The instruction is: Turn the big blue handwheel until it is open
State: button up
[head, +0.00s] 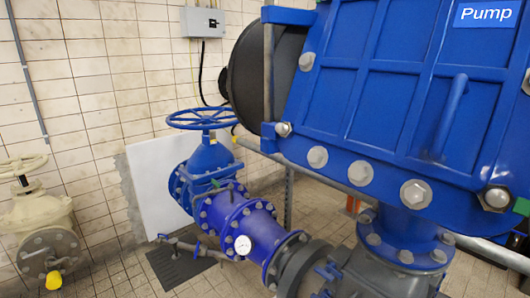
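The big blue handwheel (203,119) sits level on top of a blue valve body (209,160), left of centre in the head view. It is a spoked ring, seen from slightly above. Its turn position, open or closed, cannot be told from here. The valve joins a blue flanged pipe (236,218) with a round white gauge (242,245). My gripper is not in view, and nothing is seen touching the wheel.
A large blue pump housing (390,90) fills the right, close to the wheel's right side. A cream valve (40,225) with its own handwheel stands at the far left. A grey box (203,22) hangs on the tiled wall. Tiled floor shows between the valves.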

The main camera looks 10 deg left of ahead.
aim_at(207, 121)
jog(key=i+j+u, duration=0.35)
jog(key=i, duration=0.15)
jog(key=i+j+u, duration=0.2)
jog(key=i+u, duration=0.15)
jog(key=i, duration=0.2)
jog(key=i+u, duration=0.35)
jog(key=i, duration=0.2)
jog(key=j, duration=0.05)
